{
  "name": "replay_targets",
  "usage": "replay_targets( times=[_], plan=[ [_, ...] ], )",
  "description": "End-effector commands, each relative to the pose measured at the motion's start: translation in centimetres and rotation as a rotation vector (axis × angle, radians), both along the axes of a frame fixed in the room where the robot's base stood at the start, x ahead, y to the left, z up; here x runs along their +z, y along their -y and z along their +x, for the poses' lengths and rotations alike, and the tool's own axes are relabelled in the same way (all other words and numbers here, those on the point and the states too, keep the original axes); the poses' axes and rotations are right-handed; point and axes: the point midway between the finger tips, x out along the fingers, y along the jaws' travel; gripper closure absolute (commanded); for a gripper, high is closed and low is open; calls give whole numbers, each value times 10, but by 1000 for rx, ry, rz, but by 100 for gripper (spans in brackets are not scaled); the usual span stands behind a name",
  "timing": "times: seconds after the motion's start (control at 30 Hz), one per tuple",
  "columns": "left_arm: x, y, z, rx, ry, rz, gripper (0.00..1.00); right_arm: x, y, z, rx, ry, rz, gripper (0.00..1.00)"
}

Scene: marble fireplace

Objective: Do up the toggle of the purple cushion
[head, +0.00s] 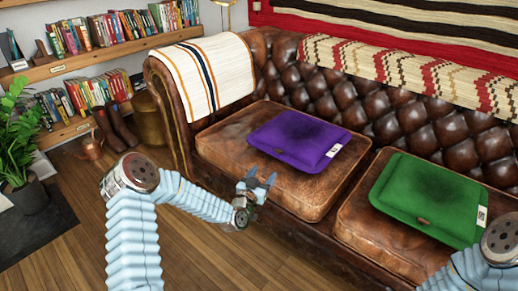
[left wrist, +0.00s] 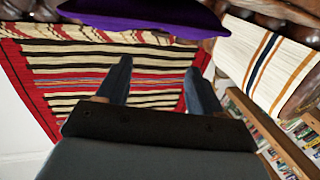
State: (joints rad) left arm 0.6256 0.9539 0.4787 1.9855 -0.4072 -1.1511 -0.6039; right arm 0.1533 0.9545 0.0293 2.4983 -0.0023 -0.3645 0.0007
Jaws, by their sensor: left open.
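The purple cushion (head: 298,138) lies flat on the left seat of the brown leather sofa. A small dark spot that looks like its toggle (head: 280,151) shows near its front edge; I cannot tell whether it is fastened. A white tag (head: 333,151) is at its right corner. My left gripper (head: 262,181) is open and empty, in front of the cushion and apart from it. In the left wrist view its two blue fingers (left wrist: 160,82) are spread, and the purple cushion (left wrist: 150,17) shows at the top edge. My right gripper is out of view.
A green cushion (head: 428,196) with a brown toggle lies on the right seat (head: 352,216). A striped throw (head: 205,72) covers the sofa's left arm. A bookshelf (head: 100,53), copper watering can (head: 90,148) and potted plant (head: 20,150) stand left. The wooden floor (head: 190,255) in front is clear.

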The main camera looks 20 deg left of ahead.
Motion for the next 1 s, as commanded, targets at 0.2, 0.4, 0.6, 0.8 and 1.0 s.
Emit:
replay_targets(
  times=[0.2,0.4,0.6,0.8,1.0],
  plan=[
    [0,3,38,3,3,-2,34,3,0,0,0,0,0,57],
    [0,7,85,3,2,-3,34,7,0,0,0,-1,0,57],
    [0,9,119,2,2,-2,34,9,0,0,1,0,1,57],
    [0,10,131,2,1,-1,34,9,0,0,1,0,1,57],
    [0,10,132,1,0,-1,34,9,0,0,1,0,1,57]
  ],
)
